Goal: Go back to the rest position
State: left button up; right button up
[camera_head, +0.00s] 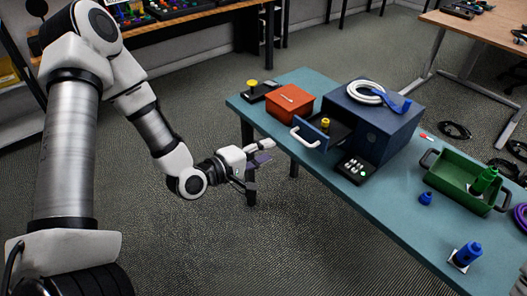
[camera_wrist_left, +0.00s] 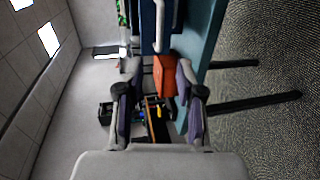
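My left arm comes in from the left. Its gripper (camera_head: 259,157) is in the air beside the near-left edge of the teal table (camera_head: 395,214), apart from everything. In the left wrist view the gripper (camera_wrist_left: 158,112) has its two fingers spread, with nothing held between them. An orange-red box (camera_wrist_left: 164,76) shows beyond the fingers; it also sits on the table in the head view (camera_head: 288,103). My right gripper is in neither view.
A blue cabinet (camera_head: 385,133) has its drawer (camera_head: 312,132) open, with a yellow connector (camera_head: 325,123) there. A white cable coil (camera_head: 367,91) lies on top. A green bin (camera_head: 449,176) holds a green connector (camera_head: 485,178). A blue connector (camera_head: 467,254) stands at front right.

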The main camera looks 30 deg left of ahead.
pick_arm(q)
jog(key=shift+f, duration=0.1)
jog(key=s+d+f+m+g+p, duration=0.2)
jog(key=s+d+f+g, duration=0.15)
jog(key=s+f, duration=0.2)
jog(key=s+d+f+m+g+p, duration=0.25)
jog(key=s+f+g, duration=0.2)
jog(key=f, duration=0.25)
jog(key=s+a+f+m+g+y, duration=0.1)
jog(key=s+f+m+g+y, duration=0.1)
jog(key=s, duration=0.6)
jog(key=s+a+f+m+g+y+p, duration=0.1)
jog(key=s+f+m+g+y, duration=0.2)
jog(key=s+m, duration=0.4)
notch_tip(320, 180, down, 3)
jog(key=shift+s+a+r+g, duration=0.15)
jog(key=shift+s+a+g, duration=0.3)
jog(key=shift+g, duration=0.35)
